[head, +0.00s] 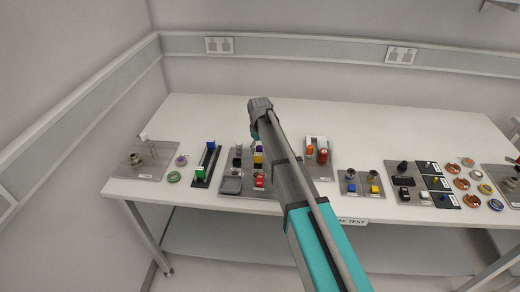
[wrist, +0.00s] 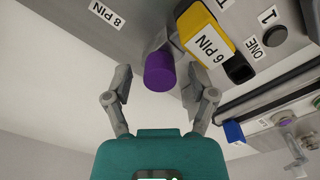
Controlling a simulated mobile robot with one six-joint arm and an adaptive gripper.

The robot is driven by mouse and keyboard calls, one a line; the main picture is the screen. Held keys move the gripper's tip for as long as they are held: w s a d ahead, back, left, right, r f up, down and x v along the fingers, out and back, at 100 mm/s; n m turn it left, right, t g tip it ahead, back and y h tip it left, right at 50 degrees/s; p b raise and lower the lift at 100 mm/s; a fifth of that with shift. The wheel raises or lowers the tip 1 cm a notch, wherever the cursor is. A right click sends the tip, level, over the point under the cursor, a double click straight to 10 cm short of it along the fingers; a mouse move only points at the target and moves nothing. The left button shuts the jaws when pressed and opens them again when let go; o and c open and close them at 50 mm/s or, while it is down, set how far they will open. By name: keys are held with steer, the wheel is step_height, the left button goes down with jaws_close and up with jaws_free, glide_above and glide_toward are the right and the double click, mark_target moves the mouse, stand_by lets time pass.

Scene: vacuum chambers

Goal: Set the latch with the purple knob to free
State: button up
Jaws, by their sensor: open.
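The purple knob (wrist: 159,72) is a short cylinder on a grey stem in the wrist view, standing out from a grey panel (wrist: 140,38). My gripper (wrist: 157,82) is open, with one finger on each side of the knob. Gaps show on both sides, and I cannot tell how deep the knob lies between the fingers. In the head view a small purple patch (head: 259,148) shows beside my arm, above a yellow block. My arm hides much around it there, and the latch's labels and position cannot be read.
A yellow block (wrist: 205,32) labelled 6 PIN sits close to the right finger in the wrist view. A black round button (wrist: 273,36) is farther right. In the head view a blue-and-green slider fixture (head: 206,165) stands left of this panel. The table's back (head: 370,118) is clear.

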steer(key=shift+c, duration=0.3)
jaws_close()
steer(key=shift+w, duration=1.25)
steer(key=shift+o, duration=0.3)
jaws_free()
steer(key=shift+w, duration=0.1)
steer(key=shift+r, duration=0.1)
